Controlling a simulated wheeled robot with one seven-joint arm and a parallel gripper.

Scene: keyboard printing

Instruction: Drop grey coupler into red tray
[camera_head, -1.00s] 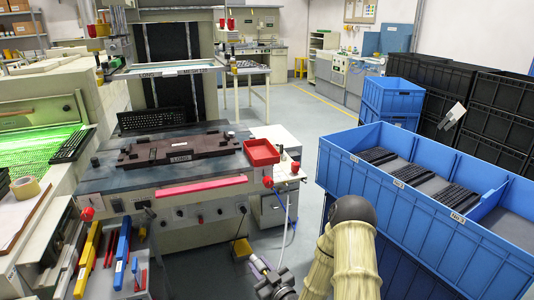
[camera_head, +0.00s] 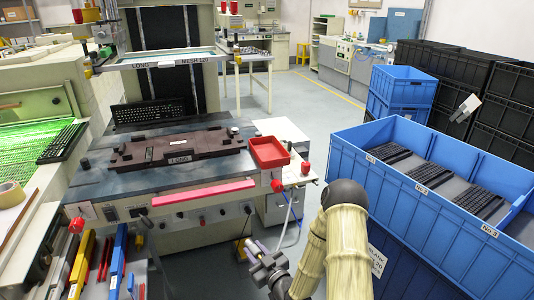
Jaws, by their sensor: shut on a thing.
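The red tray (camera_head: 268,153) is a shallow open box at the right end of the machine's table, and its visible inside looks empty. My gripper (camera_head: 257,252) is low in the middle of the picture, in front of the machine and below and apart from the tray. It is shut on a small grey-lilac piece, which I take as the grey coupler (camera_head: 261,245). The piece is small and partly hidden by the fingers, so its exact shape cannot be told.
A dark red-brown fixture (camera_head: 180,147) lies on the machine table (camera_head: 100,190), with a black keyboard (camera_head: 150,111) behind it. A large blue bin (camera_head: 400,215) with keyboards stands close at right. A red-capped post (camera_head: 305,168) stands right of the tray. Open floor lies behind.

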